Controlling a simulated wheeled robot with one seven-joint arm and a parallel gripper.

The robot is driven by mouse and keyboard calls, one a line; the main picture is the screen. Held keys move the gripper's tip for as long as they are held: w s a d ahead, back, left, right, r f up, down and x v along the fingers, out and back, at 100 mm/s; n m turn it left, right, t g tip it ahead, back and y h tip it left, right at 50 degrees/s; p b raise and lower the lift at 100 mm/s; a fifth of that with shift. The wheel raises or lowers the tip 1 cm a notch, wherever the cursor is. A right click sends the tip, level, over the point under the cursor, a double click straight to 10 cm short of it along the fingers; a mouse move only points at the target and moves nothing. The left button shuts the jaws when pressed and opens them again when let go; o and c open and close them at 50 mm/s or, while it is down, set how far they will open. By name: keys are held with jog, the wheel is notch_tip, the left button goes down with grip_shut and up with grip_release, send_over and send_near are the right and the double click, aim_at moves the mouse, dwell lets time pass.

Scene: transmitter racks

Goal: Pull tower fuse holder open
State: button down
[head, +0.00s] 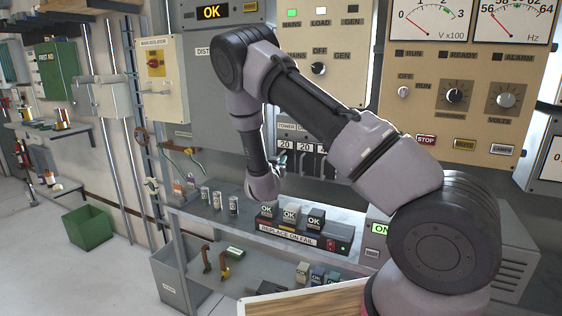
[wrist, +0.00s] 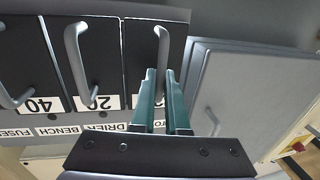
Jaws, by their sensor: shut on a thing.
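The tower fuse holder (wrist: 143,65) is the black block at the right end of the fuse row in the wrist view, which looks upside down. Its label is partly hidden by my fingers. It has a grey bar handle (wrist: 163,42). My gripper (wrist: 165,85) has its green fingers closed on this handle. The holder's face looks about level with its neighbours. In the head view my gripper (head: 281,160) is at the left end of the fuse row, under the TOWER label (head: 287,127). My arm hides much of the row there.
The drier fuse holder (wrist: 90,55) and bench fuse holder (wrist: 28,60) sit close beside it with similar handles. A grey cabinet (wrist: 225,90) is on the other side. Below, a shelf holds OK-marked blocks (head: 290,213) and cans (head: 233,204). A green bin (head: 88,228) stands on the floor.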

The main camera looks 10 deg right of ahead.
dwell(0.3)
jog(key=a+v, duration=0.1)
jog(key=v, duration=0.9)
jog(key=shift+w+a, duration=0.4)
jog(key=c, duration=1.2)
grip_release()
jog(key=v, duration=1)
jog(key=shift+s+a, duration=0.15)
jog(key=shift+s, duration=0.25)
